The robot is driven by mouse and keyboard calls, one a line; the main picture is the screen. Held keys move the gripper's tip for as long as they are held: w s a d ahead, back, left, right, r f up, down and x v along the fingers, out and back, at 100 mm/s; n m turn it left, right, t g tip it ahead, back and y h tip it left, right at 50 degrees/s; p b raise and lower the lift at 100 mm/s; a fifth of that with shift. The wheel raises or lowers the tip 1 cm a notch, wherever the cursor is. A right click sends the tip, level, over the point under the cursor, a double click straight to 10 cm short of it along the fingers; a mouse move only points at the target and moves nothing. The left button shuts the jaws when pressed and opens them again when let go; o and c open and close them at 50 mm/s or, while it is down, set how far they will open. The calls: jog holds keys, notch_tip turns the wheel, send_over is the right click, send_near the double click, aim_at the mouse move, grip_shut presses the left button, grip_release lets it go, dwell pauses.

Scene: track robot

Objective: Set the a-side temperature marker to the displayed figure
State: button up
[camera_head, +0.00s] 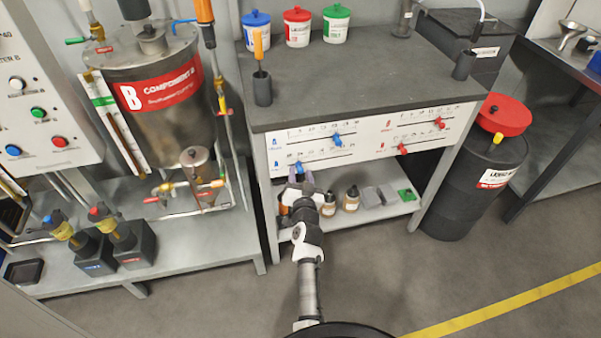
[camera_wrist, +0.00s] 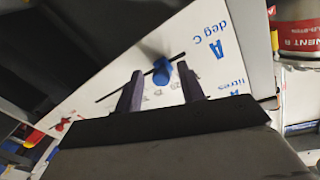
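The white panel (camera_head: 365,144) under the dark bench top carries slide scales with blue markers on its left half and red ones on its right. The lower-left blue marker (camera_head: 299,166) is right by my gripper (camera_head: 301,180). In the wrist view, a blue marker (camera_wrist: 162,71) sits on a dark slot in line with the "A deg C" lettering (camera_wrist: 212,38). My gripper (camera_wrist: 160,70) is open, one dark finger on each side of this marker, with gaps visible. The upper blue marker (camera_head: 338,140) is apart from my gripper. Scale figures are too small to read, and no displayed figure is legible.
Two red markers (camera_head: 440,123) (camera_head: 403,149) sit further right. Small bottles (camera_head: 351,199) stand on the shelf below the panel, close to my arm. A steel Component B tank (camera_head: 155,95) is at left, a black drum (camera_head: 465,190) at right. The front floor is clear.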

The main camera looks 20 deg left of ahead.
grip_shut()
jog(key=shift+w+d+f+b, duration=0.25)
jog(key=shift+d+b, duration=0.2)
jog(key=shift+b, duration=0.5)
jog(key=w+d+b, duration=0.1)
jog(key=d+b, duration=0.1)
jog(key=b, duration=0.1)
jog(key=w+d+b, duration=0.2)
jog(key=b, duration=0.1)
jog(key=w+d+b, duration=0.1)
jog(key=d+b, duration=0.2)
jog(key=shift+w+r, duration=0.15)
jog(key=shift+w, duration=0.25)
jog(key=shift+w+d+r+b, duration=0.2)
jog(key=shift+w+d+b, duration=0.1)
jog(key=shift+d+b, duration=0.15)
